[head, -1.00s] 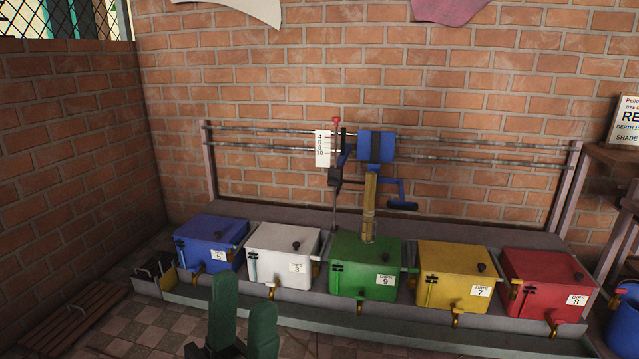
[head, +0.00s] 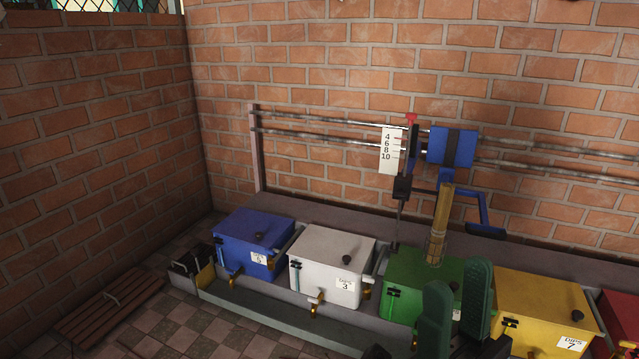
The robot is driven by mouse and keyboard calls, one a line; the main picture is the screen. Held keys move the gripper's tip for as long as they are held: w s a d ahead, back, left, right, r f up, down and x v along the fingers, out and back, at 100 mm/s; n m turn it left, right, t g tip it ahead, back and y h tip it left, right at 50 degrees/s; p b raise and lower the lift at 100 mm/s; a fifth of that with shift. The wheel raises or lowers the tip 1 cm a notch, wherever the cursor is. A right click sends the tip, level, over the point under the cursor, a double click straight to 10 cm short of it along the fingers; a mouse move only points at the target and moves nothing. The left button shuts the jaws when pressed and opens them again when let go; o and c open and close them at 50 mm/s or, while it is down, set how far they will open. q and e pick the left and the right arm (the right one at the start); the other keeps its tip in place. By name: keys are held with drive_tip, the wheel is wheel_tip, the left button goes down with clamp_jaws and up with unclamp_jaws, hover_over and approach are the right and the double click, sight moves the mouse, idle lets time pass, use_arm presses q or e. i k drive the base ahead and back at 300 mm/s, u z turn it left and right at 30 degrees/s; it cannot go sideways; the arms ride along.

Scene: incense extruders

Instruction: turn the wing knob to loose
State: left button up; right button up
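A small red piece (head: 411,118), likely the wing knob, tops the upright rod beside a white scale card (head: 391,150) marked 4, 6, 8, 10. Its wing shape and its setting are too small to tell. A blue carriage block (head: 451,147) sits on the rails just right of it, with a tan bundle (head: 440,226) hanging below over the green box. My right gripper (head: 458,286) is low in front of the green box, its two dark green fingers upright and apart, with nothing between them. It is well below the red piece. My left gripper is out of view.
A row of lidded boxes stands below the rails: blue (head: 250,238), white (head: 330,266), green (head: 400,282), yellow (head: 545,306) and a partly cut-off red one (head: 620,315). A slatted wooden piece (head: 108,302) lies at left. Checkered floor (head: 185,325) is clear at lower left.

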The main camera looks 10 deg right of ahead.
sight(401, 194)
drive_tip(key=u, duration=0.15)
drive_tip(key=i, duration=1.15)
drive_tip(key=z, duration=0.85)
drive_tip(key=i, duration=0.6)
drive_tip(key=z, duration=0.6)
